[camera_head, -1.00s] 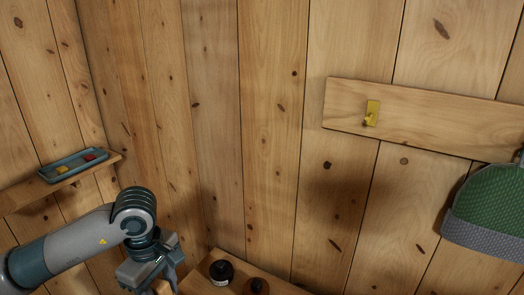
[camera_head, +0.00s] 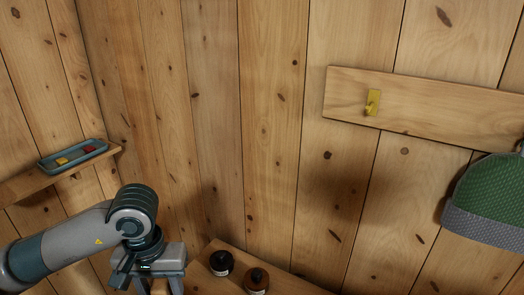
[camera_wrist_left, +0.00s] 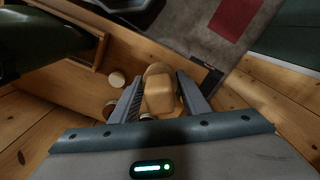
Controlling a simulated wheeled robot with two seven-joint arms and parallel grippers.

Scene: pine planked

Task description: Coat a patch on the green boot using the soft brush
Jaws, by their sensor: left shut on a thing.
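My left gripper (camera_head: 148,285) is low in the head view, at the left end of a wooden surface. In the left wrist view my left gripper (camera_wrist_left: 160,92) is shut on a rounded pale wooden piece (camera_wrist_left: 159,90), which looks like the handle of the soft brush. Its bristles are hidden. A dark green shape (camera_wrist_left: 38,42) at the upper left of the wrist view may be part of the green boot; I cannot tell. No boot shows clearly in the head view. My right gripper is not in view.
A black-capped bottle (camera_head: 221,263) and a brown bottle (camera_head: 257,281) stand right of my left gripper. A tray (camera_head: 72,154) sits on a wall shelf. A green-grey cap (camera_head: 490,200) hangs right. A grey mat (camera_wrist_left: 205,35) with a red patch shows in the wrist view.

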